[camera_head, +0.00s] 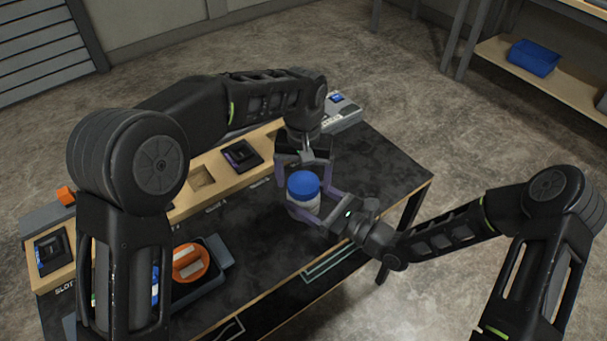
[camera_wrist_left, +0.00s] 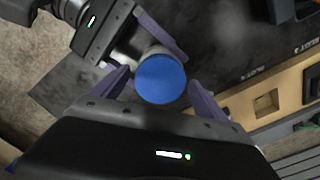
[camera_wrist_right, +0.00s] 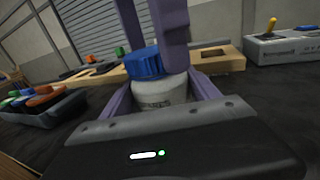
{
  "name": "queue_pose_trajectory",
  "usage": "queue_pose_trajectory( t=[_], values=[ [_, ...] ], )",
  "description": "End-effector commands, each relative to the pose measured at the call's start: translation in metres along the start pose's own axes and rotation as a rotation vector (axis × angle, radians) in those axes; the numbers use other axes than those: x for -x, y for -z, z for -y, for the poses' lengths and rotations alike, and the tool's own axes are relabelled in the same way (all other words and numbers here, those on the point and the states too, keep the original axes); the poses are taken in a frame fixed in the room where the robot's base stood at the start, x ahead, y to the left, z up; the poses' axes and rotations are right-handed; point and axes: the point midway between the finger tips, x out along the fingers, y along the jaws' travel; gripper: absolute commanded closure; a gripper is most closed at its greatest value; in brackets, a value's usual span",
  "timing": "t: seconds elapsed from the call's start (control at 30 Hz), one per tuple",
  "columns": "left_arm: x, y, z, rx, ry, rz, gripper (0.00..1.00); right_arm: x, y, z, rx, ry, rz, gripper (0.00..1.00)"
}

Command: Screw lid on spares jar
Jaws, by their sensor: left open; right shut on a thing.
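The spares jar (camera_head: 303,209) is pale, with a label in the right wrist view (camera_wrist_right: 158,98), and stands upright over the dark table. The ribbed blue lid (camera_head: 303,184) sits on top of the jar; I cannot tell how tightly. The lid also shows from above in the left wrist view (camera_wrist_left: 160,79). My right gripper (camera_head: 318,204) is shut on the jar's body from the right side. My left gripper (camera_head: 304,173) points down from above, open, with its purple fingers on either side of the lid and apart from it. The jar's base is partly hidden.
A wooden rail (camera_head: 228,172) with slots and dark modules runs along the table's back. A dark tray (camera_head: 215,262) with an orange-topped item (camera_head: 189,262) stands at the left. A grey device (camera_wrist_right: 285,47) is at the rail's far end. The table's right part is clear.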

Motion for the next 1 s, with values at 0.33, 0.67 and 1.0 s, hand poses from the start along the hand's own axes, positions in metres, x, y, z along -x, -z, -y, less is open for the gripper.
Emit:
queue_pose_trajectory(
  t=[0.33, 0.67, 1.0],
  values=[
    [0.0004, 0.0000, 0.0001, 0.000, 0.000, 0.000, 0.38, 0.0001, 0.0002, 0.0002, 0.000, 0.001, 0.000, 1.00],
    [0.0006, 0.0001, 0.0000, 0.000, 0.000, 0.000, 0.65, 0.0001, 0.0002, 0.0002, 0.000, 0.001, 0.000, 1.00],
    [0.0005, 0.0001, 0.0001, -0.025, 0.000, 0.000, 0.84, 0.0001, 0.0002, 0.0002, 0.000, 0.000, 0.000, 1.00]
  ],
)
